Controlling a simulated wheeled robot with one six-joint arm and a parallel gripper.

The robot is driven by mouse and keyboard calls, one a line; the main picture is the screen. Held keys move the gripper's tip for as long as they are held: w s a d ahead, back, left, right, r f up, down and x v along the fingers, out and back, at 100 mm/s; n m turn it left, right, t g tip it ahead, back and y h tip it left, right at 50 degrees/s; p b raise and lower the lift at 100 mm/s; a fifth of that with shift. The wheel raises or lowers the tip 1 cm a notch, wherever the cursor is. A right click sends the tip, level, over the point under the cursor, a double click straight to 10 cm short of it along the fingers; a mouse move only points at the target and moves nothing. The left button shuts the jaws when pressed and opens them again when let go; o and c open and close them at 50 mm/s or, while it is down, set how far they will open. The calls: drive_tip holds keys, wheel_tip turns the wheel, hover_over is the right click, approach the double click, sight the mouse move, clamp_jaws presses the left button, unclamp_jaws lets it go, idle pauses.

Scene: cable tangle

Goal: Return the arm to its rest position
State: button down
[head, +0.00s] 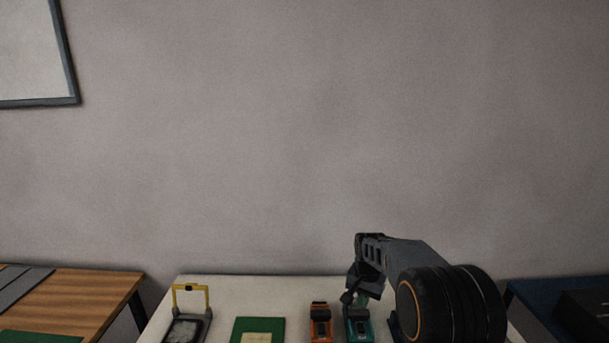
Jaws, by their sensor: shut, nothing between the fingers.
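My arm reaches in from the lower right, its large black joint near the camera and a grey link running back to the left. My gripper (354,296) hangs at the end of that link, pointing down. It is small and dark in the picture; it is shut and holds nothing that I can see. It shows just above a teal block with a black top (361,329); whether it touches that block I cannot tell. My arm hides part of the table's right side.
On the white table (236,286) stand an orange block with a black top (321,325), a green mat (244,325) with a pale piece, and a grey item with a yellow frame (190,288). A wooden table (95,290) is left, a dark blue surface (530,295) right. A plain wall lies behind.

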drive_tip(key=shift+s+f+n, duration=0.1)
drive_tip(key=shift+f+n, duration=0.15)
drive_tip(key=shift+n, duration=0.25)
drive_tip(key=shift+s+f+n, duration=0.4)
drive_tip(key=shift+s+f, duration=0.3)
drive_tip(key=shift+s, duration=0.35)
drive_tip(key=s+r+n+t, duration=0.2)
drive_tip(key=s+r, duration=0.4)
drive_tip(key=s, duration=0.5)
drive_tip(key=s+r+n+t, duration=0.2)
drive_tip(key=s+r, duration=0.3)
drive_tip(key=s, duration=0.6)
drive_tip(key=shift+s+r, duration=0.2)
drive_tip(key=shift+r, duration=0.2)
